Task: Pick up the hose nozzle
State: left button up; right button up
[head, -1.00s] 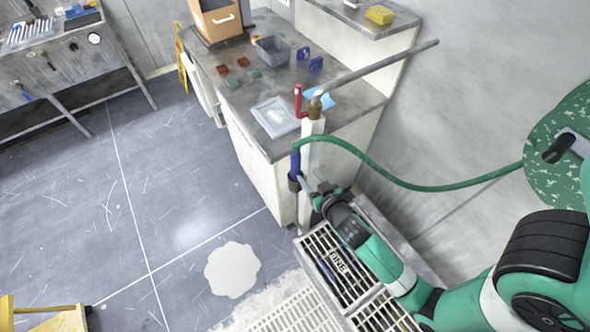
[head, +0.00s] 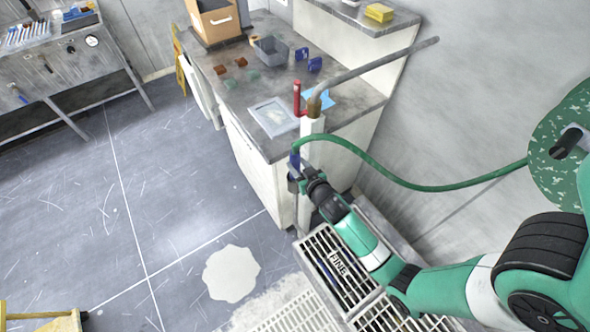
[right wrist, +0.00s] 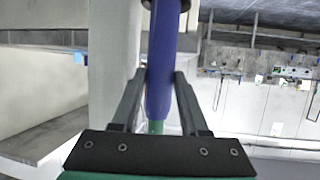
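The hose nozzle (head: 294,160) is a blue, upright cylinder in a dark holder on the side of a pale post by the counter. The green hose (head: 420,188) runs from its top to the right. My right gripper (head: 303,174) is at the nozzle, which partly hides behind it. In the right wrist view the blue nozzle (right wrist: 160,60) lies between the two fingertips of my right gripper (right wrist: 160,78). The fingertips are very close to its sides; I cannot tell whether they press on it. My left gripper is not in view.
The pale post (head: 312,128) stands right beside the nozzle, with a red lever (head: 297,97) and grey pipe (head: 380,67) above. The counter (head: 235,90) holds a grey bin (head: 271,49) and small blocks. A slatted grate (head: 345,285) lies below my arm. Open floor is at left.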

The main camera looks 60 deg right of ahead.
grip_shut()
dwell(1.2)
